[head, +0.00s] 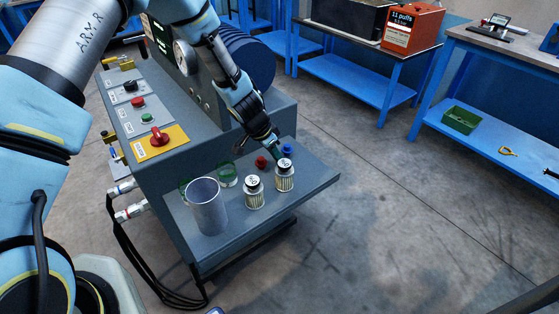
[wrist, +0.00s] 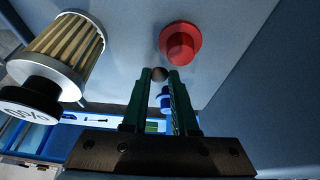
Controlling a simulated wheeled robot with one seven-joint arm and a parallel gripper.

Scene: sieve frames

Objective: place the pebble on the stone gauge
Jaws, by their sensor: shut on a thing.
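A small brown round pebble (wrist: 158,74) is held between the green fingertips of my gripper (wrist: 160,76) in the wrist view. In the head view my gripper (head: 277,154) is low over the grey shelf, just behind the right-hand canister, and the pebble cannot be made out there. A small dark device with a light panel (head: 494,22) on the right bench may be the stone gauge; it is too small to tell.
An orange box (head: 412,28) stands on another bench. Open floor lies between.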

